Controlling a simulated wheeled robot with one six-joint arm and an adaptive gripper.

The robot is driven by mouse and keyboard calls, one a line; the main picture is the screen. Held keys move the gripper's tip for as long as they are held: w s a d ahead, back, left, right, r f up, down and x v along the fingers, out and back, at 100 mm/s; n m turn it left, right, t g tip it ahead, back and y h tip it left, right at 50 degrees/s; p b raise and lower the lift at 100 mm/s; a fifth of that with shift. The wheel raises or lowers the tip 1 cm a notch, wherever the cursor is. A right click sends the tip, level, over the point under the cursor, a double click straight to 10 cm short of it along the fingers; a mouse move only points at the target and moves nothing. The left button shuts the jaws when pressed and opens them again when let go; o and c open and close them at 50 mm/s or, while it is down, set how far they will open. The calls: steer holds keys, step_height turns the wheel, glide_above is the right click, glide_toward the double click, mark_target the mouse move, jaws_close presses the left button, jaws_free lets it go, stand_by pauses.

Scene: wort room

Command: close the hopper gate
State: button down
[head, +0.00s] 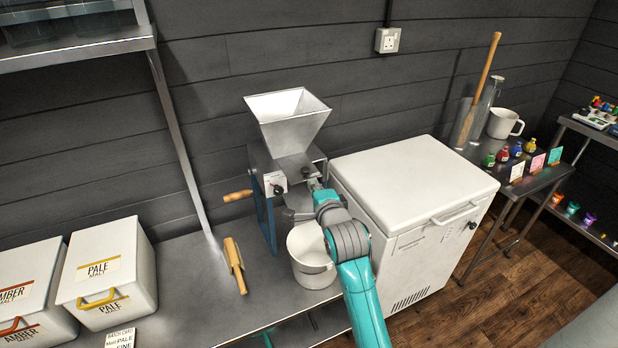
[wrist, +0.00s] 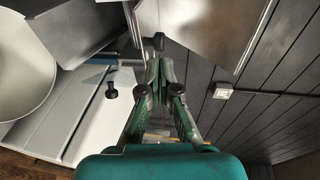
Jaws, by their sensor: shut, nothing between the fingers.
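The metal hopper (head: 288,118) sits on top of the grain mill (head: 264,210), on the steel bench. Its pale sloping wall also shows in the wrist view (wrist: 195,25). My gripper (head: 313,184) is at the right front of the mill, just below the hopper. In the wrist view my gripper (wrist: 155,66) has its fingers together with nothing between them. A small dark knob (wrist: 158,41) is just beyond the fingertips; whether they touch it, I cannot tell. The gate plate is not clear in either view, so its position cannot be told.
A white bucket (head: 308,262) stands below the mill's chute, close to my arm. A white chest freezer (head: 415,185) is right of the mill. White malt bins (head: 110,262) stand at left.

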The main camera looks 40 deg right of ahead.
mark_target(303, 168)
steer(key=shift+x, duration=2.6)
steer(key=x, duration=0.4)
steer(key=shift+w+a+r, duration=0.15)
steer(key=shift+w+r, duration=0.15)
steer(key=shift+w, duration=0.1)
steer(key=shift+w+r, duration=0.1)
steer(key=shift+w, duration=0.15)
